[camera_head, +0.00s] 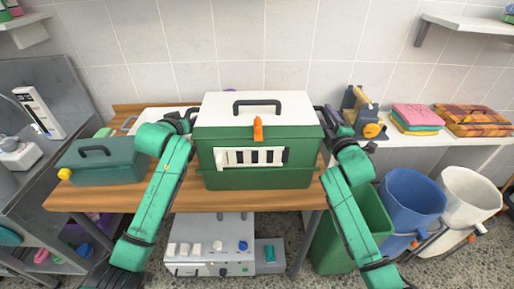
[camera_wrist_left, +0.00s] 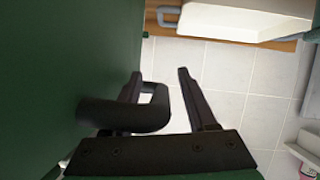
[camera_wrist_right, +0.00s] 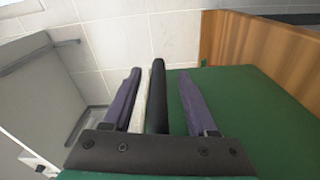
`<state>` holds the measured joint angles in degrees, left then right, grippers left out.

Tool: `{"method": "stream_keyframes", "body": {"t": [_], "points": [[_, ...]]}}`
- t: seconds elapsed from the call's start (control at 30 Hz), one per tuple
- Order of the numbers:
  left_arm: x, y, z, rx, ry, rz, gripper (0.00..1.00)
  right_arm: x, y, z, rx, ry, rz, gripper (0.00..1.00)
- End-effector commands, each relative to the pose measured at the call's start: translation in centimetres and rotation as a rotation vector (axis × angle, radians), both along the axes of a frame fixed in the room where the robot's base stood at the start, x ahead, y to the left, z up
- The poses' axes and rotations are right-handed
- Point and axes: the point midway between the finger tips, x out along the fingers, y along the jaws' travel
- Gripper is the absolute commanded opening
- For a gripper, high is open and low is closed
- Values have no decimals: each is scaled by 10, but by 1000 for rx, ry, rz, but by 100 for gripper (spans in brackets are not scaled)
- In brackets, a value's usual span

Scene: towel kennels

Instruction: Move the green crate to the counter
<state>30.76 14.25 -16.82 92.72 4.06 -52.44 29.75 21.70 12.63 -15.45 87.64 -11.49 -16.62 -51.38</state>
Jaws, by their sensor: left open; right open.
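The green crate (camera_head: 258,179) stands upright on the wooden table (camera_head: 125,199). It has a white lid with a black top handle, an orange latch and a barred white front window. My left gripper (camera_head: 190,115) is at its left side. In the left wrist view its open fingers (camera_wrist_left: 165,95) straddle the end of a black side handle (camera_wrist_left: 115,116). My right gripper (camera_head: 327,113) is at the crate's right side, its open fingers (camera_wrist_right: 158,98) on either side of a black bar (camera_wrist_right: 157,90). A pale counter (camera_head: 472,151) runs along the wall at right.
A smaller dark green box (camera_head: 100,165) stands left of the crate. The right counter holds a dark machine (camera_head: 362,118), folded cloths (camera_head: 417,117) and a wooden board (camera_head: 470,118). Green, blue (camera_head: 408,197) and white (camera_head: 468,195) bins stand before it. A steel counter (camera_head: 50,110) is at left.

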Motion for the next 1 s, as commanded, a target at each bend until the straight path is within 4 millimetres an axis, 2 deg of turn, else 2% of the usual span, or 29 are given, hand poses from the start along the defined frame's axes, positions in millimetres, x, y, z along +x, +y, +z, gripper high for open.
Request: {"method": "stream_keyframes", "body": {"t": [0.23, 0.27, 0.4, 1.0], "points": [[1, 0, 0, 0, 0, -1, 57, 1, 0, 0, 0, 0, 0, 58], [1, 0, 0, 0, 0, 0, 53, 1, 0, 0, 0, 0, 0, 54], [1, 0, -1, 0, 0, 0, 0, 1, 0, 0, 0, 0, 0, 1], [1, 0, -1, 0, 1, 0, 0, 1, 0, 0, 1, 0, 0, 0]]}}
